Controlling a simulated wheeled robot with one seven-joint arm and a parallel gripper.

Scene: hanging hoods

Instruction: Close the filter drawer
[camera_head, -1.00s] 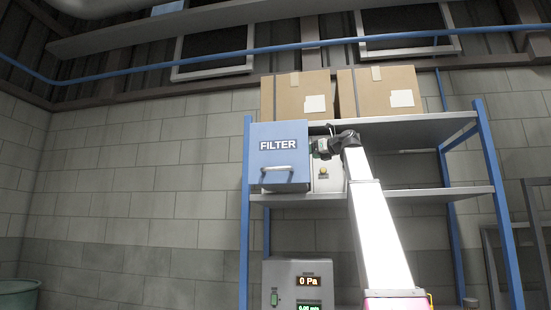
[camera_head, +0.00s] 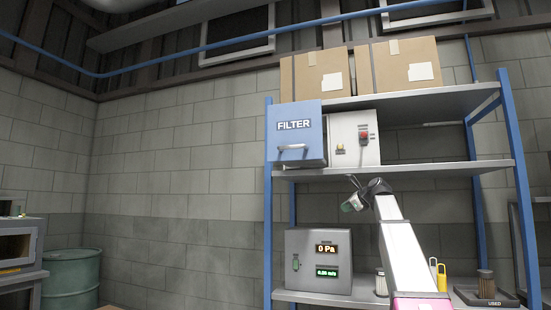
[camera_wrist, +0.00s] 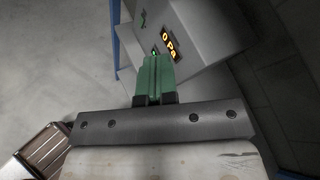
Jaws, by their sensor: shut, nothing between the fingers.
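The blue filter drawer (camera_head: 298,135), labelled FILTER with a pale bar handle (camera_head: 292,149), stands at the left of the upper shelf level. My gripper (camera_head: 351,205) is below and to the right of the drawer, just under the middle shelf, and touches nothing. In the wrist view my green gripper fingers (camera_wrist: 154,75) are together and empty, pointing toward the grey display unit.
The grey display unit (camera_head: 318,262), reading 0 Pa, stands on the lower shelf; it also shows in the wrist view (camera_wrist: 195,35). Blue posts (camera_head: 515,185) frame the shelving. Cardboard boxes (camera_head: 405,65) sit on top. A yellow-handled item (camera_head: 438,275) and a tray marked USED (camera_head: 485,298) are lower right.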

